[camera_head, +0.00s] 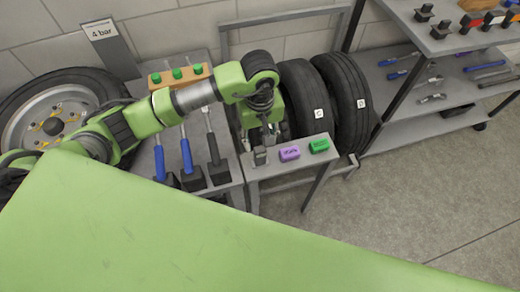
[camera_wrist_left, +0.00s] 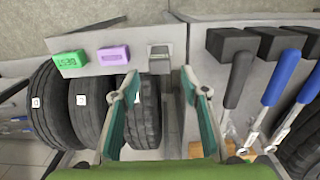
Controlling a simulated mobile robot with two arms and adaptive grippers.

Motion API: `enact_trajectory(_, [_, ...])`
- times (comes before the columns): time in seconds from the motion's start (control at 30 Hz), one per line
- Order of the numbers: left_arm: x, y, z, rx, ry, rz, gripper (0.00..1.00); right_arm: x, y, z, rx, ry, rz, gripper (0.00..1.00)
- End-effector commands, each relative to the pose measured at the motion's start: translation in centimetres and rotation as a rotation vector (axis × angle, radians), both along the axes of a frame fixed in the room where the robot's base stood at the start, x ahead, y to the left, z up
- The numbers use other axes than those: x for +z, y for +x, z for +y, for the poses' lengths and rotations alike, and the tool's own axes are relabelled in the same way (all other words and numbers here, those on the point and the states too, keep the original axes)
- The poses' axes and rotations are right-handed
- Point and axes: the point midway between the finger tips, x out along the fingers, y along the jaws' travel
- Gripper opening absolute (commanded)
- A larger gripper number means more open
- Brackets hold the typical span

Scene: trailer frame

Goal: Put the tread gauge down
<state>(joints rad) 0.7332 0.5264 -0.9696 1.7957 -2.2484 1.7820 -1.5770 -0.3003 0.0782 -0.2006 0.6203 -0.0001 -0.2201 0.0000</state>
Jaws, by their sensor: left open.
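A small grey block, seemingly the tread gauge (camera_head: 260,156), stands on the left end of a narrow grey stand (camera_head: 265,172). In the left wrist view the gauge (camera_wrist_left: 159,62) lies beyond the fingertips, in line with the gap between them. My left gripper (camera_head: 259,138) is open and hangs over the left end of the stand, just behind the gauge in the head view. Its two green fingers are spread with nothing held between them (camera_wrist_left: 160,88). The right gripper is not in view.
A purple block (camera_head: 289,153) and a green block (camera_head: 319,145) sit right of the gauge. Tyres (camera_head: 345,100) stand behind the stand.

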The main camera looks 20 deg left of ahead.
Motion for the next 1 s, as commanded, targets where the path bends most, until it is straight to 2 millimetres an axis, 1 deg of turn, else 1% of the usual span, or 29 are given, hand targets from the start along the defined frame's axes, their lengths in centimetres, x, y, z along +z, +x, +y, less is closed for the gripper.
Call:
enact_trajectory(0.03, [0.9, 0.2, 0.0, 0.0, -0.001, -0.006, 0.41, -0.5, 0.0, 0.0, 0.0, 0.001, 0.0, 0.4])
enact_trajectory(0.13, [2.5, 0.1, 0.0, 0.0, 0.0, -0.004, 0.41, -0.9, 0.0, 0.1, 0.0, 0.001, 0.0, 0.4])
enact_trajectory(0.3, [4.1, 0.0, 0.0, 0.001, 0.0, 0.0, 0.41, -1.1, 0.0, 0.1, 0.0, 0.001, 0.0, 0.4])
enact_trajectory(0.47, [4.4, 0.0, 0.0, 0.001, 0.0, 0.001, 0.41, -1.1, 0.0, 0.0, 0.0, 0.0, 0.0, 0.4])
enact_trajectory(1.0, [4.4, 0.0, 0.0, 0.001, 0.0, 0.001, 0.41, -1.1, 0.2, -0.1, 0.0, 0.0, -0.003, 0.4])
